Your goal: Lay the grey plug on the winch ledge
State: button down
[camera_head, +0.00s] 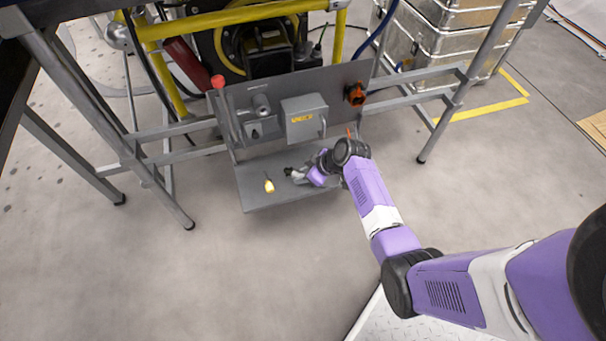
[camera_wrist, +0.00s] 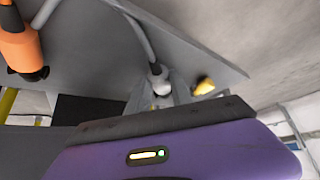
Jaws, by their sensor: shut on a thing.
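The winch ledge (camera_head: 290,194) is a flat grey shelf below an upright grey panel. My gripper (camera_head: 292,174) is low over the ledge, reaching in from the right. In the wrist view my gripper (camera_wrist: 160,98) is shut on the grey plug (camera_wrist: 157,78), whose grey cable runs up out of the frame. The lower part of the plug is hidden by the gripper body. I cannot tell whether the plug touches the ledge. The ledge surface also shows in the wrist view (camera_wrist: 215,62).
A small yellow object (camera_head: 269,185) lies on the ledge just left of my gripper. The panel carries a grey box (camera_head: 304,118), an orange connector (camera_head: 355,95) and a red-topped lever (camera_head: 219,84). Metal frame legs stand either side. The ledge's front left part is clear.

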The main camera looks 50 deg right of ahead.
jog(key=shift+f, duration=0.35)
jog(key=c, duration=1.1)
grip_release()
jog(key=shift+o, duration=0.2)
jog(key=shift+p+v, duration=1.45)
jog(key=shift+v, duration=2.45)
